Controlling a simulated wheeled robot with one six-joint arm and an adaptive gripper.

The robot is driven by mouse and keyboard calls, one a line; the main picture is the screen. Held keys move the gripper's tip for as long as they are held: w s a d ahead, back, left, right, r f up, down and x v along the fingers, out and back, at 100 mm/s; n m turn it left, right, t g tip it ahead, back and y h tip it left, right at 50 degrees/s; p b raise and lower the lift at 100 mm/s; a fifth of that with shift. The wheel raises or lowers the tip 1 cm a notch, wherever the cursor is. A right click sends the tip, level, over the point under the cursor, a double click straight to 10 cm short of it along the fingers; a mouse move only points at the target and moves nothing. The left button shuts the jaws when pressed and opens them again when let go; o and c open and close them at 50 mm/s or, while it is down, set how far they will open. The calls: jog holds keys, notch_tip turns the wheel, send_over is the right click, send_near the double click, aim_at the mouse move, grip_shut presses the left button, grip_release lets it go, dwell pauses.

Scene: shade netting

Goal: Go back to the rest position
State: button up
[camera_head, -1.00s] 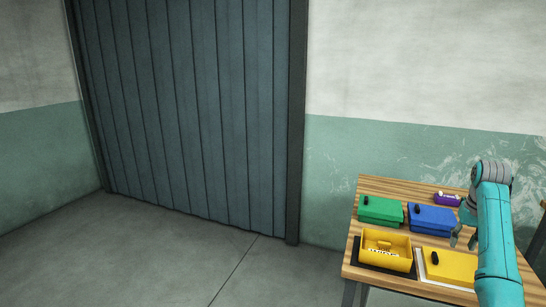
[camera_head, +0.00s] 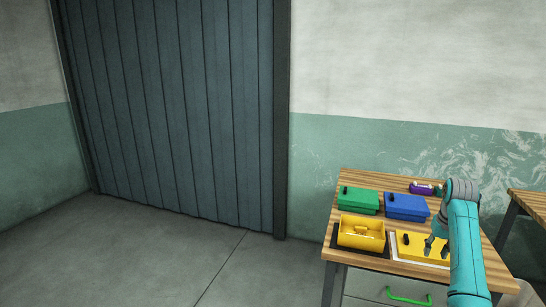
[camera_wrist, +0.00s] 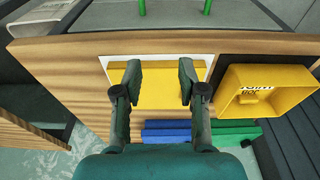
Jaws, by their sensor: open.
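My gripper (camera_head: 436,244) is open and empty. In the head view it hangs over the right part of a flat yellow lid (camera_head: 414,246) with a black knob, which lies on a white mat. In the wrist view the two fingers of my gripper (camera_wrist: 160,78) stand apart over the yellow lid (camera_wrist: 158,92). I cannot tell the exact height between them. My teal arm covers part of the table's right side.
An open yellow box (camera_head: 360,233) sits on a black mat beside the lid. Behind are a green box (camera_head: 358,201), a blue box (camera_head: 406,208) and a purple item (camera_head: 421,188). A green drawer handle (camera_head: 408,297) juts from the front. Another table (camera_head: 530,203) stands right.

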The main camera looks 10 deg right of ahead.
jog(key=s+a+f+t, duration=0.1)
jog(key=a+f, duration=0.4)
jog(key=f, duration=0.3)
jog(key=s+a+f+n+t+h, duration=0.1)
jog(key=a+f, duration=0.4)
jog(key=f, duration=0.3)
jog(key=s+a+f+t, duration=0.1)
jog(key=a+f, duration=0.3)
jog(key=f, duration=0.4)
jog(key=s+a+f+n+t, duration=0.2)
jog(key=s+a+f+t, duration=0.1)
jog(key=s+a+f, duration=0.9)
jog(key=s+a+r+n+t, duration=0.1)
jog(key=s+a+r+t, duration=0.15)
jog(key=s+a, duration=0.6)
jog(key=s+a+r+t, duration=0.1)
jog(key=s+a+r, duration=0.4)
jog(key=s, duration=0.7)
jog(key=s+a+r+n+t+y, duration=0.1)
jog(key=s+a+r+t, duration=0.1)
jog(key=s+r, duration=0.6)
jog(key=s+a+r+n+t+y, duration=0.1)
jog(key=s+a+r, duration=0.2)
jog(key=s+r, duration=0.5)
notch_tip(320, 180, up, 4)
jog(key=shift+s+a+f+t, duration=0.1)
jog(key=shift+s+a+t, duration=0.1)
jog(key=shift+s+t, duration=0.15)
